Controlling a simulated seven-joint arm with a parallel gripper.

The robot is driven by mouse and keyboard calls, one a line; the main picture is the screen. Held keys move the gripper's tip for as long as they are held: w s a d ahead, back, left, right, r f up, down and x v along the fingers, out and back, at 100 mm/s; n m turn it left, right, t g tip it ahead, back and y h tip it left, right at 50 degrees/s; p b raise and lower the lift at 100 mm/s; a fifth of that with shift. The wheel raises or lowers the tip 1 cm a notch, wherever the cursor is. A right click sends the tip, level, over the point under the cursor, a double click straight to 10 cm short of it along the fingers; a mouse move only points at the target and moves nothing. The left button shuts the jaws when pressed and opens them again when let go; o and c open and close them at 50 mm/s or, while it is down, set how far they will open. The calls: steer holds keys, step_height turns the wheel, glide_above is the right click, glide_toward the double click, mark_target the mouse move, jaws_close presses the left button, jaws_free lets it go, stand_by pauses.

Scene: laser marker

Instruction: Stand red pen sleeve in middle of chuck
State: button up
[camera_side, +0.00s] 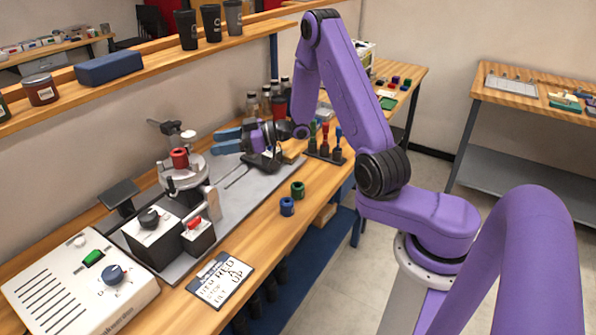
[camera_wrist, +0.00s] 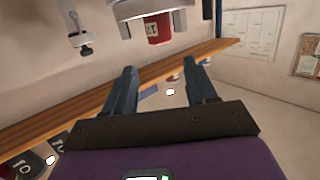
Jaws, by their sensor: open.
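The red pen sleeve (camera_side: 180,158) stands upright on the round grey chuck (camera_side: 190,180), close to its middle as far as the side view shows. In the wrist view, which is upside down, the red sleeve (camera_wrist: 158,29) has a pale mark on its side and meets the pale chuck disc (camera_wrist: 128,10). My gripper (camera_side: 222,141) is to the right of the chuck, roughly level, its blue fingers apart and pointing left. In the wrist view nothing is between the fingertips (camera_wrist: 160,68); the sleeve is beyond them. The sleeve's base is partly hidden.
Green (camera_side: 298,189) and blue (camera_side: 287,206) sleeves stand on the bench's front edge. A rack of pens (camera_side: 325,152) and several bottles (camera_side: 266,98) are near my gripper. A shelf (camera_side: 150,62) with cups runs behind. A control box (camera_side: 82,285) and card (camera_side: 219,279) are at front left.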

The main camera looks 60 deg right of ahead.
steer(key=w+a+n+g+h, duration=0.1)
steer(key=a+n+g+h, duration=0.2)
steer(key=a, duration=0.4)
steer(key=s+a+r+g+h, duration=0.2)
steer(key=s+a+g+h, duration=0.15)
steer(key=s, duration=0.65)
steer(key=s+d+r+n+g+h, duration=0.1)
steer(key=s+g, duration=0.2)
steer(key=s, duration=1.1)
steer(key=s+d+r+n+g+h, duration=0.1)
steer(key=s+d+g+h, duration=0.1)
steer(key=s, duration=1.3)
steer(key=shift+s+g, duration=0.2)
steer(key=shift+g, duration=0.35)
